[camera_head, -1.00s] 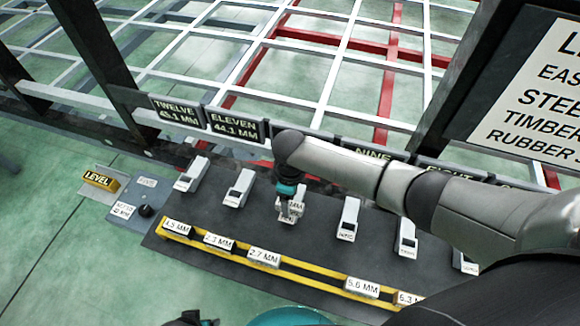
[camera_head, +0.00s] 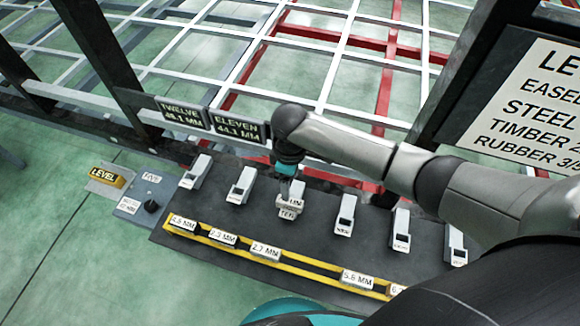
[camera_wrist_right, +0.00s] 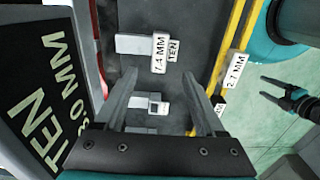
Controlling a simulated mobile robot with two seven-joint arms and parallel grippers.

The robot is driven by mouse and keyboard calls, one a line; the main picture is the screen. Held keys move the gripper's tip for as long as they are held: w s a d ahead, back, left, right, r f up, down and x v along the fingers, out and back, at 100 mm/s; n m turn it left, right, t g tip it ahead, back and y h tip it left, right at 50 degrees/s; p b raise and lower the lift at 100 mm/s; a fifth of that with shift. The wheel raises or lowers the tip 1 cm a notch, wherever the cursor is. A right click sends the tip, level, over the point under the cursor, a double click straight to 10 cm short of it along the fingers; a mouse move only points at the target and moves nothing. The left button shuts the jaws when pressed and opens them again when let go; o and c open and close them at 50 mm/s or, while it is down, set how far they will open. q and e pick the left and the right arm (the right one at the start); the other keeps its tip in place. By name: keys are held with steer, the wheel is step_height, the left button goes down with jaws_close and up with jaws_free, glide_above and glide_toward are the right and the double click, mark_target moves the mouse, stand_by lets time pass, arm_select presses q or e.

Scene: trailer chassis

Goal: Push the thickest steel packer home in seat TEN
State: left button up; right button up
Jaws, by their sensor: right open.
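A packer labelled 7.4 MM (camera_wrist_right: 159,54) lies at the seat labelled TEN (camera_wrist_right: 174,51) in the right wrist view. In the head view, the light block at seat TEN (camera_head: 289,212) is partly hidden by my right gripper (camera_head: 290,180). That gripper is open, with two separated fingers (camera_wrist_right: 162,76) in the wrist view and nothing held between them. The packer lies beyond the fingertips. How deep it sits is unclear. My left gripper (camera_wrist_right: 263,86) shows at the right of the wrist view, open and empty; it is out of the head view.
A yellow-edged rack holds packers marked 2.7 MM (camera_head: 265,251), 5.6 MM (camera_head: 357,279) and others, with a gap between these two. Similar seats stand either side of TEN, such as one to its left (camera_head: 241,186). The chassis rail and signs (camera_head: 238,131) stand behind.

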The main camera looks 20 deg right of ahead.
arm_select(q)
steer(key=shift+s+r+p, duration=0.3)
steer(key=shift+s+p, duration=0.15)
steer(key=shift+s, duration=0.2)
steer(key=shift+s+r+p, duration=0.3)
steer(key=shift+s+p, duration=0.1)
steer(key=shift+s, duration=0.2)
arm_select(e)
steer(key=shift+r, duration=2.1)
